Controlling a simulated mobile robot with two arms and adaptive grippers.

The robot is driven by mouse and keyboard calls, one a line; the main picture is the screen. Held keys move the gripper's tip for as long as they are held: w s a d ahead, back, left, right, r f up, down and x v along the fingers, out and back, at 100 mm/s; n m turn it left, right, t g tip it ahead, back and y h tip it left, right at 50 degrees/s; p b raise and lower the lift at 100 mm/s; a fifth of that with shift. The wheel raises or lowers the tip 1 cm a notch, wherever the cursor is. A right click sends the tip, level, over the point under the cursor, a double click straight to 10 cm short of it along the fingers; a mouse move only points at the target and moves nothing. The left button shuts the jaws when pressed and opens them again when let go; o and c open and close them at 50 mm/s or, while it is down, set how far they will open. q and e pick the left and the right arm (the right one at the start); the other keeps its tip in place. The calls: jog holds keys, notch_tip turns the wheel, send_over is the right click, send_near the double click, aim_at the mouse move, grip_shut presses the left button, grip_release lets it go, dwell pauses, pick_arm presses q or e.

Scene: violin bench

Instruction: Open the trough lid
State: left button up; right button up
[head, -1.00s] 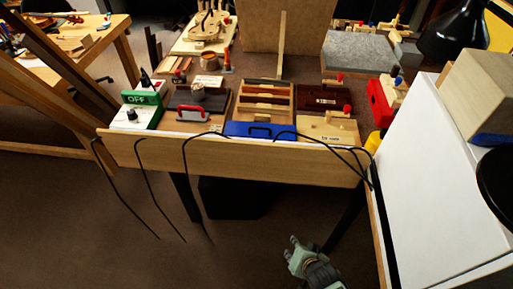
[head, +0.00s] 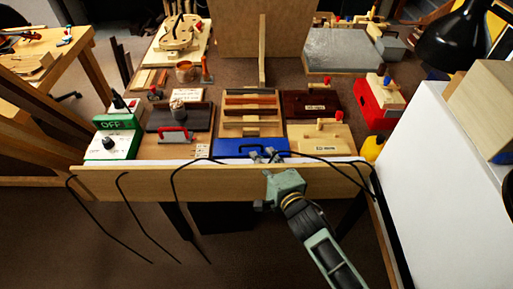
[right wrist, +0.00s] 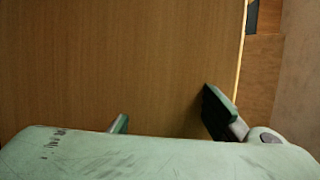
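My right gripper (head: 265,156) is at the bench's front edge, in front of a blue box front with a handle (head: 250,147). Its fingers are apart and empty; in the right wrist view the open gripper (right wrist: 168,115) faces plain wood. I cannot tell for sure which part is the trough lid. A dark flat piece with a red handle (head: 174,134) lies left of the blue front. To the right are a dark red box with a red knob (head: 312,104) and a pale wooden block with a red knob (head: 320,138). My left gripper is not in view.
A wooden board (head: 120,183) runs along the bench front, with black cables hanging over it. A green and white switch box marked OFF (head: 115,145) stands at left. A red box (head: 378,103) and a white cabinet (head: 440,160) bound the right side.

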aim_at(257, 148)
jog(key=x, duration=0.4)
jog(key=shift+w, duration=0.2)
jog(key=shift+w+a+f, duration=0.15)
jog(key=shift+w+a, duration=0.15)
jog(key=shift+w, duration=0.35)
grip_shut()
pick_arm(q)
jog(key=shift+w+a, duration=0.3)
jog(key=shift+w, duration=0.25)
